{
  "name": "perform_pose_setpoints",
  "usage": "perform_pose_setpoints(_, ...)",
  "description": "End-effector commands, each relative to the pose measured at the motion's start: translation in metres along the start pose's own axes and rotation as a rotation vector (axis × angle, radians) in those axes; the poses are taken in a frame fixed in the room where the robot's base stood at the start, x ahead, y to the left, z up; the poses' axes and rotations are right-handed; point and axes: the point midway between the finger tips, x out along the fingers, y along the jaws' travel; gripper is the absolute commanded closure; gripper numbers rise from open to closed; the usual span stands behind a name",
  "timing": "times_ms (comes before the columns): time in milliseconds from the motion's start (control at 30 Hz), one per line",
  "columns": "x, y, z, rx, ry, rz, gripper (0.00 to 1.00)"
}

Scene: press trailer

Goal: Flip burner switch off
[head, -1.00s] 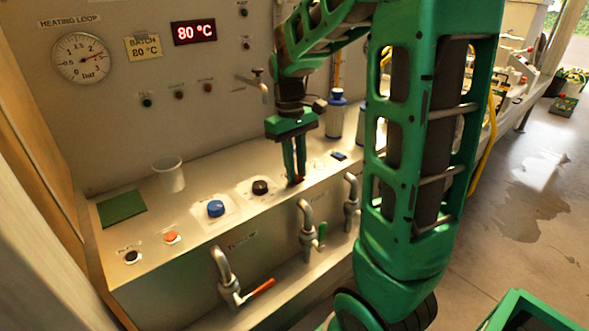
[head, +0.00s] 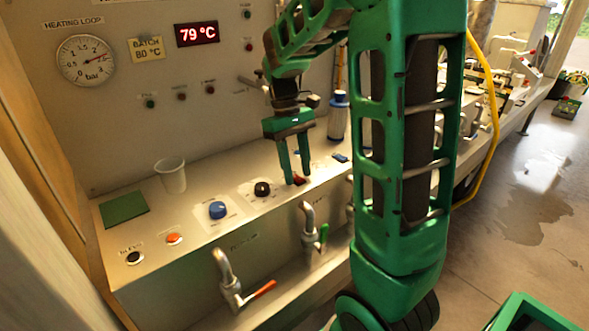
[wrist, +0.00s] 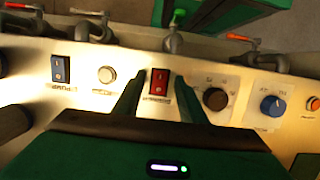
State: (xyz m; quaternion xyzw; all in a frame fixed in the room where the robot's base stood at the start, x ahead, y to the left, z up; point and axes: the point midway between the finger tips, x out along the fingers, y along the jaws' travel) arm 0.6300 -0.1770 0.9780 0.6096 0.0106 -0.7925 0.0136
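The burner switch is a red rocker in a dark frame; in the wrist view the red switch (wrist: 159,82) sits at the middle of the panel with an upside-down label beside it. In the head view a bit of the red switch (head: 299,180) shows between the fingertips. My gripper (head: 298,178) points down at the counter, its green fingers apart and empty. In the wrist view one finger of my gripper (wrist: 159,77) is on each side of the switch, with a gap to it. I cannot tell which way the rocker is tipped.
A black knob (wrist: 215,98) and a blue knob (wrist: 272,105) lie right of the switch in the wrist view; a white button (wrist: 106,74) and a blue pump switch (wrist: 60,69) lie left. A clear cup (head: 171,175) stands on the counter. Taps line the front edge. The display (head: 196,33) reads 79 °C.

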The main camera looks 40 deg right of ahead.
Motion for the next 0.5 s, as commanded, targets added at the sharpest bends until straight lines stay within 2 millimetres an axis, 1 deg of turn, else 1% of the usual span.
perform_pose_setpoints(167, -0.013, 0.000, -0.001, 0.000, 0.001, 0.001, 0.62)
perform_pose_setpoints(267, -0.029, 0.000, -0.001, -0.001, 0.003, 0.000, 0.62)
perform_pose_setpoints(500, -0.075, 0.000, -0.002, -0.001, 0.002, 0.001, 0.62)
